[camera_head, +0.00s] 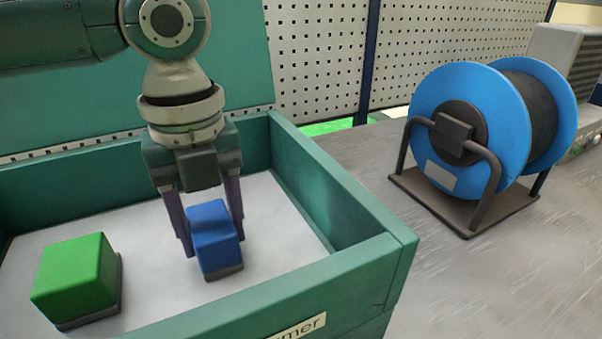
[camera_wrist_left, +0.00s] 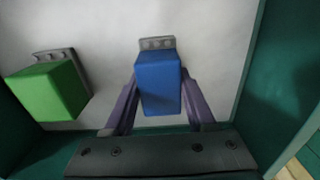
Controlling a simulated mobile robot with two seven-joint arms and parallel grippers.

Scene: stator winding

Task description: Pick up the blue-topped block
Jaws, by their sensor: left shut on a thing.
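The blue-topped block (camera_head: 213,232) has a grey base and is inside the green-walled bin, near the bin's right part. My left gripper (camera_head: 213,240) comes down from above and is shut on this block, with one purple finger on each side. In the left wrist view the blue-topped block (camera_wrist_left: 159,82) is between the two fingers (camera_wrist_left: 160,105), its grey end pointing away. Whether its base touches the bin floor is hard to tell. My right gripper is not in view.
A green-topped block (camera_head: 75,278) is in the bin (camera_head: 345,200), left of the blue one; it also shows in the left wrist view (camera_wrist_left: 48,90). A blue cable reel (camera_head: 470,125) on a stand is on the table to the right. Bare bin floor lies between the blocks.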

